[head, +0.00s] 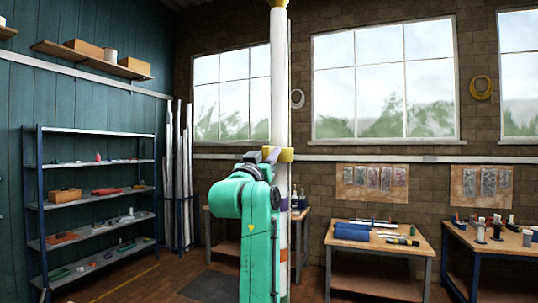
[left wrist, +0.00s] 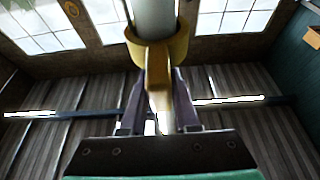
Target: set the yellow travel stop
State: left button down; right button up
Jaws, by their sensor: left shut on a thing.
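The yellow travel stop (head: 286,155) is a collar around the white mast (head: 278,80). In the left wrist view the yellow stop (left wrist: 178,48) wraps the mast (left wrist: 154,16), and its tab points toward my gripper. My left gripper (head: 268,155) is level with the stop in the head view, its arm in front of the lower mast. In the left wrist view the fingers of my left gripper (left wrist: 160,100) are shut on the tab. My right gripper is not in view.
Coloured bands mark the lower mast, partly hidden by my arm. A yellow piece (head: 278,4) sits at the mast's visible top. A shelf rack (head: 95,160) stands left; workbenches (head: 380,238) with tools stand at the right. The space around the stop looks clear.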

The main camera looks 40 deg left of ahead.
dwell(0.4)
pick_arm(q)
notch_tip(320, 180, down, 10)
jog(key=b, duration=0.8)
jog(key=shift+r, duration=0.1)
jog(key=shift+f+b, duration=0.2)
jog(key=shift+b, duration=0.15)
jog(key=shift+w, duration=0.15)
jog(key=c, duration=0.6)
grip_release()
jog(key=shift+r, duration=0.1)
jog(key=shift+c, duration=0.2)
